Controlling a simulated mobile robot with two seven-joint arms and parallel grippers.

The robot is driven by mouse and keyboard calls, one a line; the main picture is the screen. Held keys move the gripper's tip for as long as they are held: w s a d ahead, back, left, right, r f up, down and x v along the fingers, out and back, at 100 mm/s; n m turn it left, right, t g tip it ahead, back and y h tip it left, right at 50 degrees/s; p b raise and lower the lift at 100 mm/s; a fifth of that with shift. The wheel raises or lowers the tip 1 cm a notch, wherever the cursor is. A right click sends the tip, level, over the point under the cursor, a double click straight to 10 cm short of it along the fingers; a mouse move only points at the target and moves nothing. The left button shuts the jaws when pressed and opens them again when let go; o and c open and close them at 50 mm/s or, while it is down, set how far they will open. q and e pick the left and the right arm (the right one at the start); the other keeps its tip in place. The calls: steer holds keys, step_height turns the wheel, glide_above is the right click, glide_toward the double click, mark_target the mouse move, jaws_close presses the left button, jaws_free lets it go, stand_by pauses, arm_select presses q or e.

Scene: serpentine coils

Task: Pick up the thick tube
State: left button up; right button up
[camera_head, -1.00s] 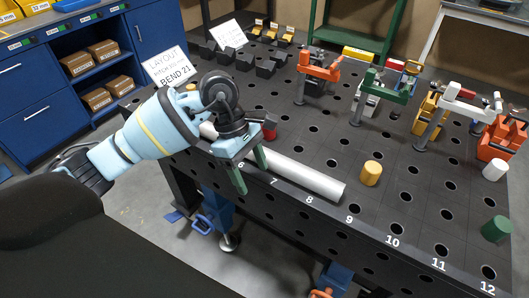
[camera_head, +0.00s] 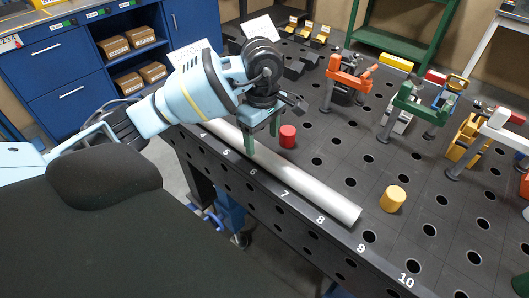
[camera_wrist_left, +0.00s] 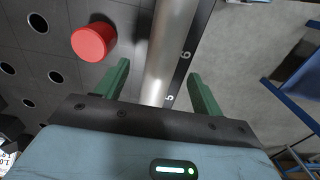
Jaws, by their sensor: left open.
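The thick tube (camera_head: 305,182) is a long pale-grey cylinder lying along the front edge of the black perforated table, beside the printed numbers. My left gripper (camera_head: 262,138) is above the tube, with green fingers pointing down. In the left wrist view the tube (camera_wrist_left: 165,50) runs between the two open green fingers (camera_wrist_left: 160,88), and neither finger is seen closed on it. The tube's far-left part is partly hidden behind my left arm in the head view. My right gripper is not in view.
A red cylinder (camera_head: 288,136) stands close behind the tube, near my left gripper; it also shows in the left wrist view (camera_wrist_left: 94,42). A yellow cylinder (camera_head: 393,199) stands right of the tube's near end. Orange (camera_head: 349,78) and green (camera_head: 412,106) clamps stand further back.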

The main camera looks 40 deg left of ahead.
mark_target(264, 150)
arm_select(q)
steer(key=shift+s+d+f, duration=0.1)
steer(key=shift+f, duration=0.15)
steer(key=shift+s+d+f+p, duration=0.1)
steer(key=shift+d+f+p, duration=0.05)
steer(key=shift+f, duration=1)
steer(key=shift+d+f+p, duration=0.15)
steer(key=shift+f, duration=1)
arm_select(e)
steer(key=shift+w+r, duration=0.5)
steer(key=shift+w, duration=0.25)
arm_select(q)
steer(key=shift+c, duration=0.5)
steer(key=c, duration=0.7)
jaws_close()
steer(key=shift+r, duration=0.1)
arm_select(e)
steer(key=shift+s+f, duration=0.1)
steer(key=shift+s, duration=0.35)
